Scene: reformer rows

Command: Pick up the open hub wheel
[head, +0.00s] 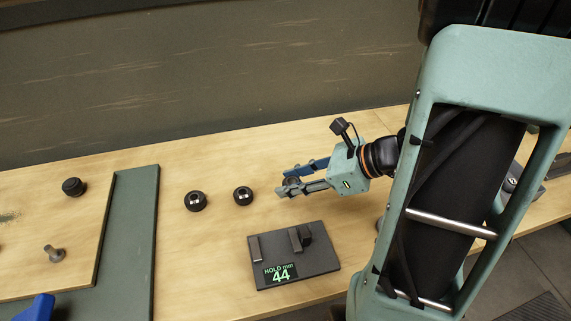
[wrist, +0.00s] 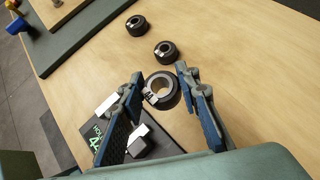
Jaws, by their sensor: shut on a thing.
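The open hub wheel (wrist: 161,90) is a black ring with a pale metal hub and a wide hole through its middle. It sits between the two fingers of my gripper (wrist: 160,77), which is shut on its sides. In the head view my gripper (head: 284,184) is low over the wooden bench, and the fingers mostly hide the wheel. I cannot tell whether the wheel touches the bench. Two similar black wheels with silver hubs, a nearer one (head: 243,196) and a farther one (head: 195,201), lie on the bench to the left of my gripper.
A dark fixture (head: 320,262) with upright blocks and a green "HOLD mm 44" display (head: 280,273) stands just in front of my gripper. At left are a green mat (head: 142,210), a black knob (head: 73,187), a grey peg (head: 53,253) and a blue object (head: 38,309). A wall rises behind the bench.

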